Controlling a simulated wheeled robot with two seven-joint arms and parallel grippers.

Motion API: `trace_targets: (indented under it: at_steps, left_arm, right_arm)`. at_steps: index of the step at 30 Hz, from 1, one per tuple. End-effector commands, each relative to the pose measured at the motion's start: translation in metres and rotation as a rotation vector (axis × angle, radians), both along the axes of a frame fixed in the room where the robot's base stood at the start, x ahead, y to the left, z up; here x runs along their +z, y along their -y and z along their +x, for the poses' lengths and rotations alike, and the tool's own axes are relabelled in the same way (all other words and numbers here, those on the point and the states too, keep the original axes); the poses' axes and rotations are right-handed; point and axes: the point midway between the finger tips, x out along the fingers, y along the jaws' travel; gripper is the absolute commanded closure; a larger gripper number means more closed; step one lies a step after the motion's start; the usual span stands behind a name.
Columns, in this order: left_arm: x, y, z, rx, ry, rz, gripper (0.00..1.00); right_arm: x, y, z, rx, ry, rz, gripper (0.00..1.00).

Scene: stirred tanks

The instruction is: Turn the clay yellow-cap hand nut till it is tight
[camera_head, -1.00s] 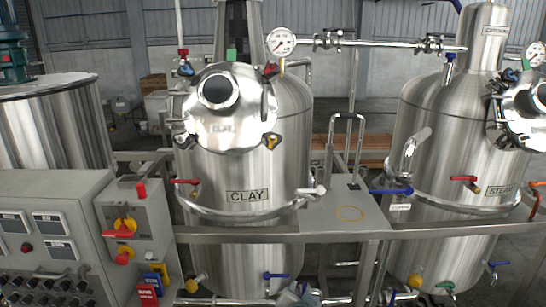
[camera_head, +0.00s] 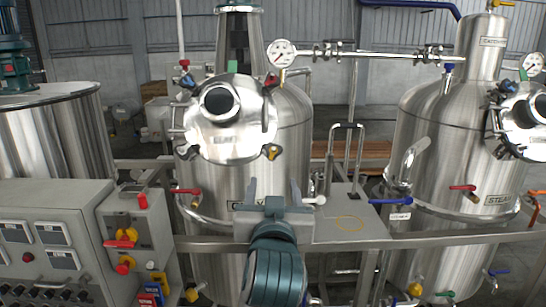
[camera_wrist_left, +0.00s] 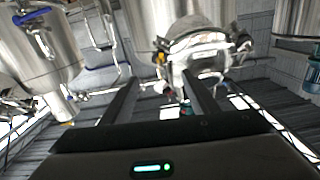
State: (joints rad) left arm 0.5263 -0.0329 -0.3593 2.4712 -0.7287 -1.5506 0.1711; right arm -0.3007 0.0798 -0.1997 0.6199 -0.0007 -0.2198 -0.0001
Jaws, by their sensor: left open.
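The clay tank (camera_head: 285,125) stands in the middle of the head view, its round steel hatch (camera_head: 215,140) on the front. The yellow-cap hand nut (camera_head: 271,152) sits at the hatch's lower right rim. Its tightness cannot be told. My left gripper (camera_head: 274,187) is open and empty, fingers pointing up, below the nut and in front of the CLAY label, apart from the nut. My right gripper is not in view.
Red-cap (camera_head: 271,81) and blue-cap (camera_head: 188,80) nuts sit on the same hatch. A steel rail (camera_head: 430,235) and small platform (camera_head: 345,225) cross in front. A control box (camera_head: 125,235) stands left. A red-handled valve (camera_head: 187,191) and the steam tank (camera_head: 455,150) flank the clay tank.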

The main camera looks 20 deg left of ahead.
Motion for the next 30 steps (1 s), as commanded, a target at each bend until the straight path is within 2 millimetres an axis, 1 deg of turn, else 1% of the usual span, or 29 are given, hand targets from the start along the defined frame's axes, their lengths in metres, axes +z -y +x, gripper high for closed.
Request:
trace_targets:
  at_steps: [11, 17, 23, 30]
  left_arm:
    - [0.0, 0.0, 0.001, 0.001, 0.0, 0.0, 0.45]
    - [0.001, -0.005, 0.01, 0.002, -0.001, 0.002, 0.45]
    - [0.003, -0.015, 0.033, 0.002, -0.003, 0.004, 0.45]
    - [0.004, -0.032, 0.071, 0.004, -0.003, 0.005, 0.45]
  right_arm:
    - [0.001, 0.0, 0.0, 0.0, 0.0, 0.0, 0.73]
    - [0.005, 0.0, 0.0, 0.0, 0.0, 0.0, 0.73]
    - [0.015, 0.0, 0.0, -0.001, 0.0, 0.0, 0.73]
    - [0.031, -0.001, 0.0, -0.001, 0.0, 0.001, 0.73]
